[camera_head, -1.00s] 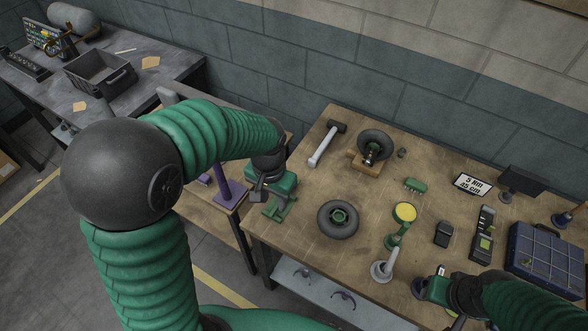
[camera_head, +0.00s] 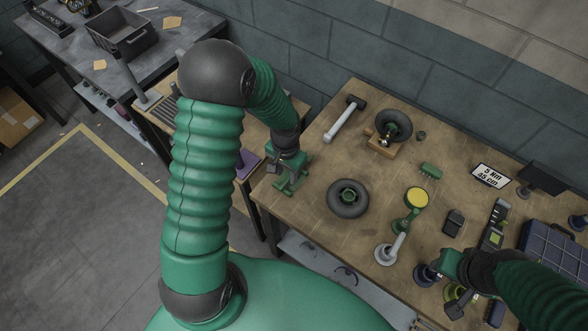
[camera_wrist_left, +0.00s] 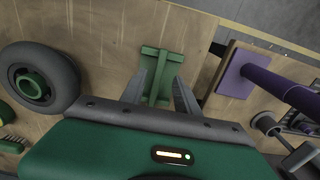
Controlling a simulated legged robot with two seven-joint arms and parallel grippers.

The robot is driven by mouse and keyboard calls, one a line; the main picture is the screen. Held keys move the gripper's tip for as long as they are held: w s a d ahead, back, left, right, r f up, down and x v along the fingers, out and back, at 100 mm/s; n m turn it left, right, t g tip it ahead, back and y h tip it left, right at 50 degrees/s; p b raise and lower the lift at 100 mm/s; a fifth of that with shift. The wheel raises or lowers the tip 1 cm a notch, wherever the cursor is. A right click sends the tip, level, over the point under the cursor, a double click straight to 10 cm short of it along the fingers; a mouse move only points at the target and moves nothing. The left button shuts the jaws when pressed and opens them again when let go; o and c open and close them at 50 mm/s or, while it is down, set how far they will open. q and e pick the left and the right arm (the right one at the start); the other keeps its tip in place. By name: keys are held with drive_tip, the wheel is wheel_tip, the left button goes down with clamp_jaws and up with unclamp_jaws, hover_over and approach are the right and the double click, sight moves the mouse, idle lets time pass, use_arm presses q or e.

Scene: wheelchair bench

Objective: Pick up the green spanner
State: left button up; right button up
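A green forked piece (camera_head: 291,186) lies at the left end of the wooden bench; it may be the green spanner, but its shape is partly hidden by my gripper. It also shows in the left wrist view (camera_wrist_left: 158,76), between the two grey fingers. My left gripper (camera_head: 284,172) is right over it, pointing down. In the left wrist view its fingers (camera_wrist_left: 158,88) stand apart, with a gap to the green piece. My right gripper (camera_head: 443,268) is at the bench's front right; its fingers are not clear.
A wheel (camera_head: 348,198) lies right of the green piece. A hammer (camera_head: 345,118) and a wheel on a wooden block (camera_head: 392,126) lie behind. A purple stand (camera_wrist_left: 240,75) is on the neighbouring bench. A yellow-topped green part (camera_head: 416,198) stands mid-bench.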

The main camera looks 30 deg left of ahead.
use_arm(q)
drive_tip(key=shift+s+d+f, duration=0.15)
drive_tip(key=shift+d+f, duration=0.15)
drive_tip(key=shift+f, duration=0.25)
drive_tip(key=shift+w+d+f, duration=0.2)
drive_tip(key=shift+f, duration=0.05)
drive_tip(key=shift+w+a+f, duration=0.1)
drive_tip(key=shift+w+a, duration=0.05)
drive_tip(key=shift+a, duration=0.15)
drive_tip(key=shift+c, duration=1.3)
drive_tip(key=shift+s+a, duration=0.2)
drive_tip(key=shift+a, duration=0.15)
clamp_jaws()
drive_tip(key=shift+w+d, duration=0.1)
drive_tip(key=shift+d, duration=0.35)
drive_tip(key=shift+a, duration=0.3)
drive_tip(key=shift+d, duration=0.15)
